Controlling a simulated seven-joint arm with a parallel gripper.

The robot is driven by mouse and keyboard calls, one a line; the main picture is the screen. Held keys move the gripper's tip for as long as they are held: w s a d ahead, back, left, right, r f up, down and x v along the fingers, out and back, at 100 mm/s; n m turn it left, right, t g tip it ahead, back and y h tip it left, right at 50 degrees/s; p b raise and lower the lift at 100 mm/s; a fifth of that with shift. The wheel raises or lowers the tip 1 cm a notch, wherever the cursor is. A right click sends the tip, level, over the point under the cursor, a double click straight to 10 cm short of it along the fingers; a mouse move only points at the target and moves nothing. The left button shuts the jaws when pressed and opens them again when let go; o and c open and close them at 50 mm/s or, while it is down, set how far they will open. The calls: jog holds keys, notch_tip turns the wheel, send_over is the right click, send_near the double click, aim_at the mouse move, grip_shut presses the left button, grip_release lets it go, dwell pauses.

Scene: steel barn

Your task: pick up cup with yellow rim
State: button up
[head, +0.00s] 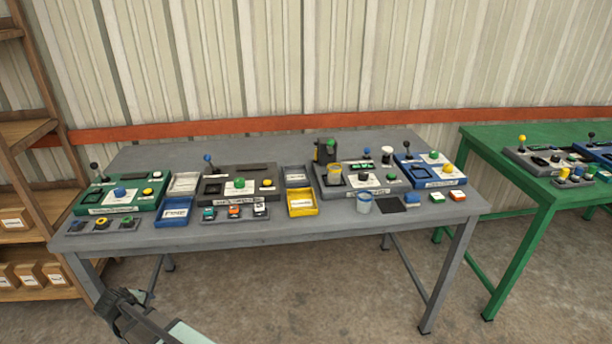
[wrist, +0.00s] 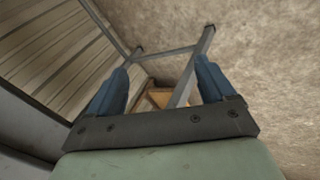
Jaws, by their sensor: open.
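A small grey-blue cup (head: 363,203) with what looks like a yellowish rim stands upright near the front edge of the grey table (head: 290,238), right of centre. A second small cup-like thing (head: 334,177) with yellow on it sits in the dark machine behind and to the left; its details are too small to tell. My gripper (head: 117,302) is low at the left, in front of the table and well away from the cup. In the wrist view my gripper (wrist: 160,78) is open and empty, its two blue fingers wide apart. No cup shows in that view.
Control boxes with knobs and levers crowd the table, such as the green box (head: 120,195) and blue box (head: 430,172). A yellow tray (head: 302,203) and a dark pad (head: 390,205) flank the cup. A green table (head: 500,150) stands right, wooden shelves (head: 35,150) left.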

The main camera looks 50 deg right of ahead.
jog(key=w+r+n+t+h, duration=0.1)
jog(key=w+r+t, duration=0.1)
jog(key=w+r, duration=0.5)
jog(key=w+r+t, duration=0.2)
jog(key=w+r, duration=0.2)
jog(key=r, duration=0.8)
jog(key=w+d+r+m+t+h, duration=0.1)
jog(key=d+r, duration=0.6)
jog(key=r, duration=0.1)
jog(key=m+g+h, duration=0.4)
jog(key=m+h, duration=0.2)
jog(key=m, duration=1.3)
send_near(336, 169)
jog(key=x, duration=0.3)
jog(key=shift+w+d+f, duration=0.1)
jog(key=shift+w+d, duration=0.1)
jog(key=shift+w, duration=0.2)
jog(key=shift+s+x, duration=0.2)
jog(key=shift+x, duration=2.8)
jog(key=shift+f+h, duration=0.1)
jog(key=shift+h, duration=0.2)
jog(key=c, duration=1.1)
